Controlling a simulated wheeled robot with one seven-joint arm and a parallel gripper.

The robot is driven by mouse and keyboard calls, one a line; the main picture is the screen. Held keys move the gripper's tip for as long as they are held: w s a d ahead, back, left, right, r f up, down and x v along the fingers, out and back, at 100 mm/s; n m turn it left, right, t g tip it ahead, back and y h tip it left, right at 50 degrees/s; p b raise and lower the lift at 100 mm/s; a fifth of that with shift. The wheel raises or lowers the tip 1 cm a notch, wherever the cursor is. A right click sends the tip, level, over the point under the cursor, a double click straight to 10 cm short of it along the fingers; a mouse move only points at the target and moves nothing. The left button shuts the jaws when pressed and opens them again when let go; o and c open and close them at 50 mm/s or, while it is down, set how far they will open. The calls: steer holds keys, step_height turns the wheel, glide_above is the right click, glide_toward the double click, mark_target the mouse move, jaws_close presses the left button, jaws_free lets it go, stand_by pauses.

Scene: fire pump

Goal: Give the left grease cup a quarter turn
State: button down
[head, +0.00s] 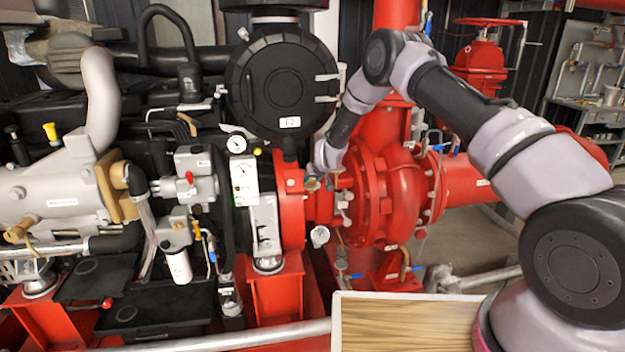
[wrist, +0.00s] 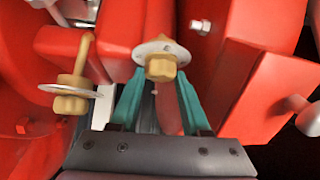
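Two brass grease cups, each with a pale round disc, show in the wrist view. One cup (wrist: 71,103) is at the left, outside my fingers. The other cup (wrist: 161,68) is near the middle, in line with the gap between my fingertips. I cannot tell from the wrist view which one is the task's left cup. My gripper (wrist: 160,80) has teal fingers spread apart, one on each side of the middle cup; contact is not clear. In the head view, a small brass piece (head: 312,184) shows just below my gripper (head: 322,168).
Red pump housing (head: 398,195) and red frame parts crowd close around my gripper. A black round cover (head: 283,88) is above left. A wood-topped surface (head: 405,325) is at the bottom.

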steer(key=shift+s+a+f+h, duration=0.1)
steer(key=shift+s+f+h, duration=0.05)
steer(key=shift+h, duration=0.15)
steer(key=shift+m+h, duration=0.3)
steer(key=shift+m, duration=0.4)
steer(key=c, duration=0.7)
jaws_free()
steer(key=shift+o, duration=0.2)
steer(key=shift+r, duration=0.25)
